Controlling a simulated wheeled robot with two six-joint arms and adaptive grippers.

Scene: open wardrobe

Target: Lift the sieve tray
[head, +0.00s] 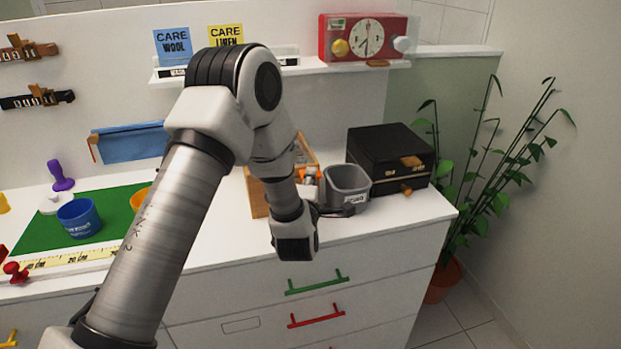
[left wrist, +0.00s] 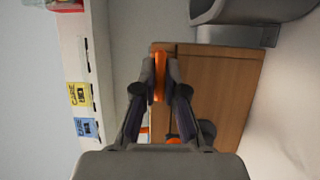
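A light wooden box (head: 257,192) stands on the counter, largely hidden behind my left arm in the head view. It fills the middle of the left wrist view (left wrist: 222,85). I cannot make out the sieve tray itself for certain. An orange piece shows at the box top in the head view (head: 307,170). In the left wrist view an orange strip (left wrist: 159,80) sits between the fingertips of my left gripper (left wrist: 161,76), at the box's edge. The fingers are close together and look shut on it. My right gripper is out of view.
A grey bin (head: 348,184) stands right beside the box, with a black case (head: 390,158) behind it. Above are a shelf with care boxes (head: 173,47) and a red clock (head: 366,38). A blue cup (head: 78,218) stands on a green mat (head: 35,232) at left.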

